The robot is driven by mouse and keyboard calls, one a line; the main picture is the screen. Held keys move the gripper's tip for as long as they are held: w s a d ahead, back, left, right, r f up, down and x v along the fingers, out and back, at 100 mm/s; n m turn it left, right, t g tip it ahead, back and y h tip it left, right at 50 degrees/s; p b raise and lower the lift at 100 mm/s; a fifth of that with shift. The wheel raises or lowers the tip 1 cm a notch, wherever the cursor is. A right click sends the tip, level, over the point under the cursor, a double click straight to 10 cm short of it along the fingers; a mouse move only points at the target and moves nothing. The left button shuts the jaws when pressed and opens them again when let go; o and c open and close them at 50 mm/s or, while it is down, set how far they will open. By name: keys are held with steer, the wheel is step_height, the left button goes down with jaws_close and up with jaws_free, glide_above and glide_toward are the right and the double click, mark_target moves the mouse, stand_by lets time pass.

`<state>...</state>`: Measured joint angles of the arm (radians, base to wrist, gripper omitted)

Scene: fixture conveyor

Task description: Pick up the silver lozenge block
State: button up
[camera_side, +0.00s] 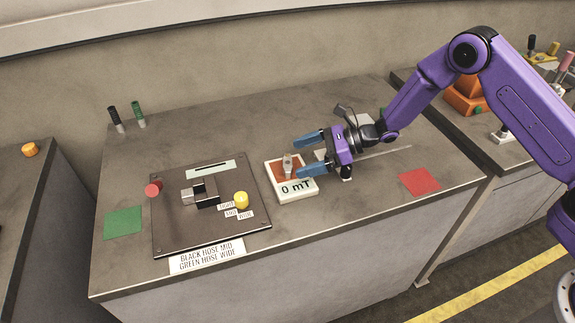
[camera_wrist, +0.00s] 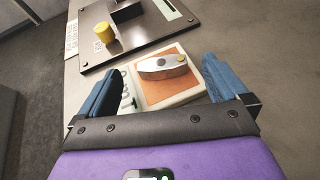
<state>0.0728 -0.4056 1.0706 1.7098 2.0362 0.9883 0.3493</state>
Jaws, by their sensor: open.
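The silver lozenge block (camera_side: 287,163) sits on the orange pad of a white meter (camera_side: 298,196) that reads "0 mT". In the wrist view the block (camera_wrist: 160,68) is a long rounded piece with a dark round spot and a yellowish spot on its top. My gripper (camera_side: 310,154) is open, its two blue fingers spread on either side of the meter's pad area. In the wrist view the fingers of my gripper (camera_wrist: 155,85) flank the meter (camera_wrist: 173,97), with the block between and slightly beyond them. Nothing is between the fingertips in contact.
A dark fixture plate (camera_side: 177,226) with a grey clamp, red knob (camera_side: 153,189) and yellow knob (camera_side: 241,199) lies left of the meter. A green square (camera_side: 123,222) and a red square (camera_side: 420,181) lie on the bench. Two hose plugs (camera_side: 127,117) stand at the back left.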

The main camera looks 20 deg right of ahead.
mark_target(287, 163)
steer(key=shift+f+x, duration=0.2)
steer(key=shift+x, duration=1.6)
steer(key=shift+d, duration=0.15)
steer(key=c, duration=1.2)
steer(key=shift+r, duration=0.1)
